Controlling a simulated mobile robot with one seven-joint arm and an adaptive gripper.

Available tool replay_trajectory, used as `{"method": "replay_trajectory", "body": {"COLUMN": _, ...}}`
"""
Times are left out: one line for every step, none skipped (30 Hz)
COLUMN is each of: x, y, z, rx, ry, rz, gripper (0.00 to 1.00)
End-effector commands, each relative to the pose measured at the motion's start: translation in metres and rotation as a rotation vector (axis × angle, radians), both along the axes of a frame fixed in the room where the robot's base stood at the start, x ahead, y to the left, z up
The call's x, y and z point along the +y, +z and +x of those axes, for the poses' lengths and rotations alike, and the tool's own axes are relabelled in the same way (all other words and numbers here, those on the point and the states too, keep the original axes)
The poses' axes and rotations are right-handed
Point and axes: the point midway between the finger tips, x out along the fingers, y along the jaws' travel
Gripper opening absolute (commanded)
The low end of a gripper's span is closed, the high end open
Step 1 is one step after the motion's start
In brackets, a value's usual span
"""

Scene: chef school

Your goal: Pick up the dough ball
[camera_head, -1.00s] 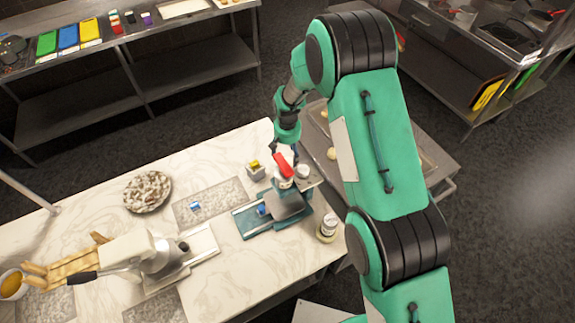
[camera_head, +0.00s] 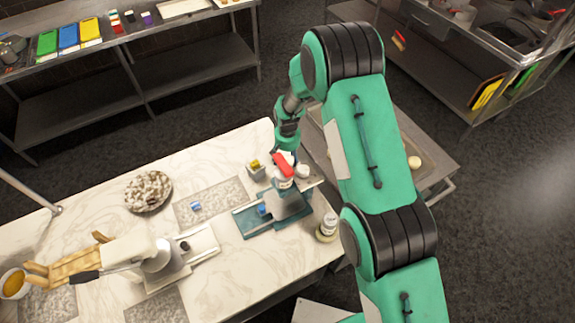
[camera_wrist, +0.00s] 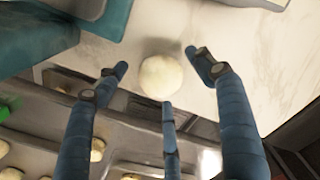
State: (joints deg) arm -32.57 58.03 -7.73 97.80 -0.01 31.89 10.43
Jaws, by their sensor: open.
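A pale round dough ball (camera_wrist: 161,77) lies on the white marble worktop (camera_wrist: 185,25), close to its edge, in the wrist view. My gripper (camera_wrist: 158,68) is open, with its blue fingers spread around the ball on several sides and no clear contact showing. In the head view my gripper (camera_head: 284,157) is low over the worktop's far right corner, partly hidden behind a red-topped bottle (camera_head: 283,168). A small whitish round thing (camera_head: 302,171) beside it is probably the same ball.
A teal machine (camera_head: 272,222) stands close to my gripper, with a jar (camera_head: 327,228) and a small container (camera_head: 256,171) nearby. A metal cart (camera_head: 440,165) beside the worktop holds more dough balls (camera_wrist: 97,150). A bowl (camera_head: 148,190) stands farther left.

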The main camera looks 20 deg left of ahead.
Motion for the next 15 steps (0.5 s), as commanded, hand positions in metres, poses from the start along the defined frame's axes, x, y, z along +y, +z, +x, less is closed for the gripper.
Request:
{"method": "replay_trajectory", "body": {"x": 0.0000, "y": 0.0001, "z": 0.0000, "rx": 0.000, "ry": 0.000, "rz": 0.000, "gripper": 0.69}}
{"method": "replay_trajectory", "body": {"x": 0.0000, "y": 0.0001, "z": 0.0000, "rx": 0.000, "ry": 0.000, "rz": 0.000, "gripper": 0.69}}
{"method": "replay_trajectory", "body": {"x": 0.0000, "y": 0.0001, "z": 0.0000, "rx": 0.000, "ry": 0.000, "rz": 0.000, "gripper": 0.67}}
{"method": "replay_trajectory", "body": {"x": 0.0000, "y": 0.0001, "z": 0.0000, "rx": 0.000, "ry": 0.000, "rz": 0.000, "gripper": 0.61}}
{"method": "replay_trajectory", "body": {"x": 0.0000, "y": 0.0001, "z": 0.0000, "rx": 0.000, "ry": 0.000, "rz": 0.000, "gripper": 0.55}}
{"method": "replay_trajectory", "body": {"x": 0.0000, "y": 0.0001, "z": 0.0000, "rx": 0.000, "ry": 0.000, "rz": 0.000, "gripper": 0.47}}
{"method": "replay_trajectory", "body": {"x": 0.0000, "y": 0.0001, "z": 0.0000, "rx": 0.000, "ry": 0.000, "rz": 0.000, "gripper": 0.41}}
{"method": "replay_trajectory", "body": {"x": 0.0000, "y": 0.0001, "z": 0.0000, "rx": 0.000, "ry": 0.000, "rz": 0.000, "gripper": 0.35}}
{"method": "replay_trajectory", "body": {"x": 0.0000, "y": 0.0001, "z": 0.0000, "rx": 0.000, "ry": 0.000, "rz": 0.000, "gripper": 0.27}}
{"method": "replay_trajectory", "body": {"x": 0.0000, "y": 0.0001, "z": 0.0000, "rx": 0.000, "ry": 0.000, "rz": 0.000, "gripper": 0.21}}
{"method": "replay_trajectory", "body": {"x": 0.0000, "y": 0.0001, "z": 0.0000, "rx": 0.000, "ry": 0.000, "rz": 0.000, "gripper": 0.17}}
{"method": "replay_trajectory", "body": {"x": 0.0000, "y": 0.0002, "z": 0.0001, "rx": 0.000, "ry": 0.000, "rz": 0.000, "gripper": 0.17}}
{"method": "replay_trajectory", "body": {"x": 0.0000, "y": 0.0002, "z": 0.0001, "rx": 0.000, "ry": 0.000, "rz": 0.000, "gripper": 0.17}}
{"method": "replay_trajectory", "body": {"x": 0.0000, "y": 0.0002, "z": 0.0001, "rx": 0.000, "ry": 0.000, "rz": 0.000, "gripper": 0.17}}
{"method": "replay_trajectory", "body": {"x": 0.0000, "y": 0.0002, "z": 0.0001, "rx": 0.000, "ry": 0.000, "rz": 0.000, "gripper": 0.17}}
